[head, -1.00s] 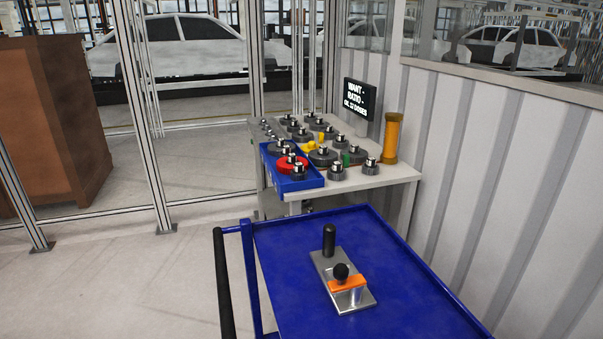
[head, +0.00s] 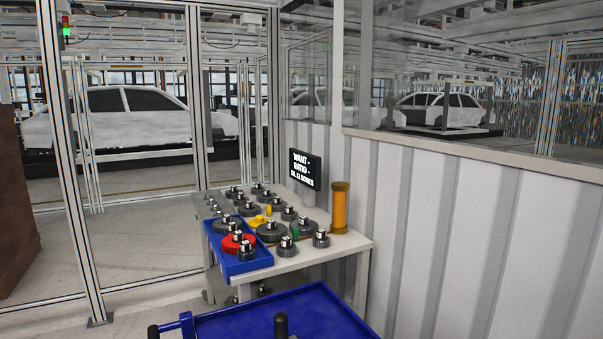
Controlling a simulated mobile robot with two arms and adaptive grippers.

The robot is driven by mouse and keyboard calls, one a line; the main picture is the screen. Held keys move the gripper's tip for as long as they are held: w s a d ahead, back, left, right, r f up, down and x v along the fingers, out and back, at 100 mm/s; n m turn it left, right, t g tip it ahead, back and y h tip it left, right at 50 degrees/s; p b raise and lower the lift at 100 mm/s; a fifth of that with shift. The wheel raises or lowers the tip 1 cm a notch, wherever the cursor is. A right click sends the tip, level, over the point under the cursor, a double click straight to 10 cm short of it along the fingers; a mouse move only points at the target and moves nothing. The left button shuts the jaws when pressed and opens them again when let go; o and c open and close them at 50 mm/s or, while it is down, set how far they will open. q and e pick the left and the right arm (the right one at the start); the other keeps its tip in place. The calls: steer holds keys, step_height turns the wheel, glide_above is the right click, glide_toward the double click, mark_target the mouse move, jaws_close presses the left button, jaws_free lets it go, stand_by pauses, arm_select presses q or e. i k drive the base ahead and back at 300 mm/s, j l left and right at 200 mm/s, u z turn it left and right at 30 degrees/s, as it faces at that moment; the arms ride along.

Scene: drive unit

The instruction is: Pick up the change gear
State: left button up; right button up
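Several grey gears with metal hubs stand on a light-topped table, and I cannot tell which one is the change gear. A large dark gear (head: 271,232) is near the middle of the table (head: 342,245). A blue tray (head: 231,265) at the table's front left holds a red gear (head: 238,243) and dark gears, one of them at its front end (head: 246,252). Smaller gears stand at the front right (head: 286,247) and right (head: 321,239). Neither of my grippers is in view.
A blue cart (head: 270,318) with a dark upright post (head: 281,325) stands in front of the table. An amber cylinder (head: 340,208) and a small black sign (head: 304,170) stand at the table's back right. A ribbed wall (head: 440,235) bounds the right; framed glass panels stand behind and left.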

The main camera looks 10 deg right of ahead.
mark_target(231, 243)
steer(key=u, duration=0.2)
steer(key=j+u, duration=0.4)
steer(key=i+j+u, duration=0.2)
steer(key=j+u, duration=0.2)
steer(key=i+j, duration=0.95)
steer(key=i+z, duration=0.4)
steer(key=i, duration=0.3)
steer(key=i+j+z, duration=0.15)
steer(key=i+z, duration=0.25)
steer(key=i, duration=0.3)
steer(key=i+z, duration=0.2)
steer(key=z, duration=0.2)
steer(key=i+z, duration=0.2)
steer(key=z, duration=0.2)
steer(key=i+z, duration=0.2)
steer(key=z, duration=0.2)
steer(key=i+j+z, duration=0.15)
steer(key=z, duration=0.25)
